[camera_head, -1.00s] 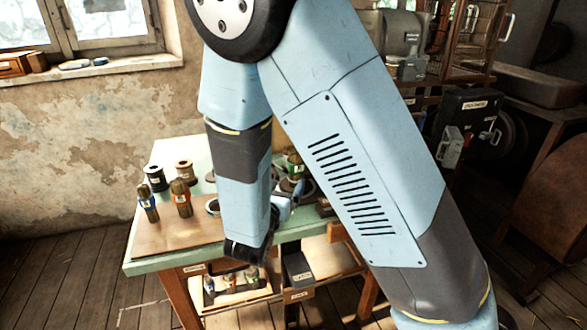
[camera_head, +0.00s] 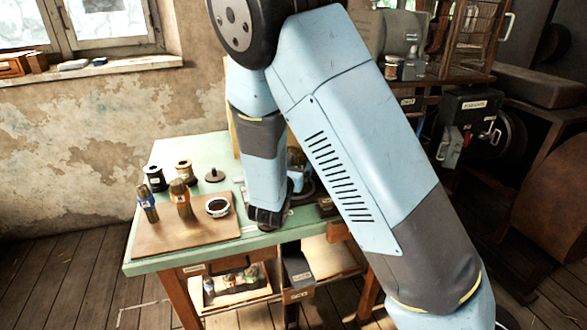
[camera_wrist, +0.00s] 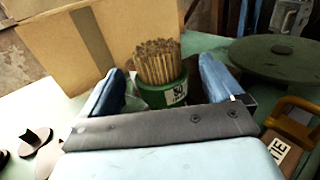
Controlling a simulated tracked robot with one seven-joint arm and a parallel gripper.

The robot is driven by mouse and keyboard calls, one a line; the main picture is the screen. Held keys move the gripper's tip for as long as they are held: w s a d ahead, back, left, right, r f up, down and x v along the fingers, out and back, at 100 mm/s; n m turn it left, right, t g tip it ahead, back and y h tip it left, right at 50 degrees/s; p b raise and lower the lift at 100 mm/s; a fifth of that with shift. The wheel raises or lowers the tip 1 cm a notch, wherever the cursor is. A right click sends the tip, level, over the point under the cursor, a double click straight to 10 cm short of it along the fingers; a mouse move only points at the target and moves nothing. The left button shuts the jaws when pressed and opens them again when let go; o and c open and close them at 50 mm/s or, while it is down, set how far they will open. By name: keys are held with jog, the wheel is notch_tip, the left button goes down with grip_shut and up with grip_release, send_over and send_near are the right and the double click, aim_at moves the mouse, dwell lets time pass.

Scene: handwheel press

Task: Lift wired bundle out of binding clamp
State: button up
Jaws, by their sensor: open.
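My gripper (camera_wrist: 161,72) is open in the wrist view, with one blue finger on each side of a bundle of thin brown sticks (camera_wrist: 157,60). The bundle stands upright in a green band or holder with a white label (camera_wrist: 173,94). Gaps show between the fingers and the bundle, and its lower part is hidden behind my gripper's dark body. In the head view my arm covers most of that spot; a blue curved part (camera_head: 306,184) shows beside the arm. I cannot tell clearly which part is the binding clamp.
A cardboard-coloured panel or box (camera_wrist: 60,48) stands behind the bundle. A green round disc (camera_wrist: 280,58) and a yellow handle (camera_wrist: 292,112) are at right. Blue-banded (camera_head: 147,203) and orange-banded (camera_head: 180,198) bundles stand on a brown board (camera_head: 165,235). Two spools stand behind.

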jog(key=x, duration=0.2)
jog(key=shift+w+d, duration=0.15)
jog(key=shift+w, duration=0.1)
jog(key=c, duration=1.1)
jog(key=shift+s, duration=0.1)
